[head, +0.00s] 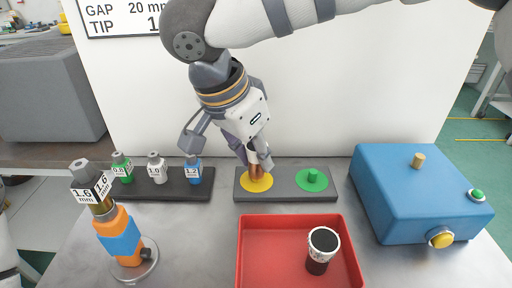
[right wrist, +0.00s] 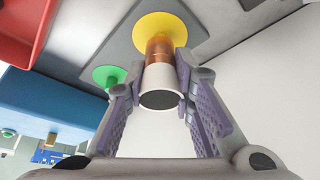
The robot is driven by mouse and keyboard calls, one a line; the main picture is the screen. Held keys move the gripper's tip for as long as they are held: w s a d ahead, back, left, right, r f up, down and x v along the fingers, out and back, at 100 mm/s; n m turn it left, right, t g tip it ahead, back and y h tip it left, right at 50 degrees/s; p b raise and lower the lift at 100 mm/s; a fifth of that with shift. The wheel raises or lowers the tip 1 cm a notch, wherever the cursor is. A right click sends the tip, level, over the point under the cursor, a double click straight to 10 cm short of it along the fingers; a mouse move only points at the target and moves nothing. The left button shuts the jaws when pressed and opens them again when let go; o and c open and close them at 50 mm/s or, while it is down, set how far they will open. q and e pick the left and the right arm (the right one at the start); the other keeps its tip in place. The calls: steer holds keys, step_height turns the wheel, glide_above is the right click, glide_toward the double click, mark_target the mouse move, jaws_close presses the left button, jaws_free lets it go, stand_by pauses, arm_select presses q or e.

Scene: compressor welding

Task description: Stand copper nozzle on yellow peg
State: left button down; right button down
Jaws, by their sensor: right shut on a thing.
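The copper nozzle (head: 257,173) is between the fingers of my right gripper (head: 256,163), over the yellow disc (head: 256,184) on a grey base. In the right wrist view my right gripper (right wrist: 160,70) is shut on the nozzle (right wrist: 161,62). Its pale end with a dark opening faces the camera, and its copper end points at the yellow disc (right wrist: 168,32). The nozzle covers the yellow peg, so I cannot tell whether it rests on the disc or hangs slightly above. It looks about upright. My left gripper is not in view.
A green peg (head: 313,176) stands free beside the yellow disc. A red tray (head: 262,256) in front holds a dark cup with a white rim (head: 322,250). A blue box (head: 415,190) is right. A tip rack (head: 140,190) and an orange-blue torch (head: 117,236) are left.

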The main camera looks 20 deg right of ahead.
steer(key=shift+f, duration=0.6)
steer(key=c, duration=1.3)
jaws_free()
steer(key=v, duration=1.2)
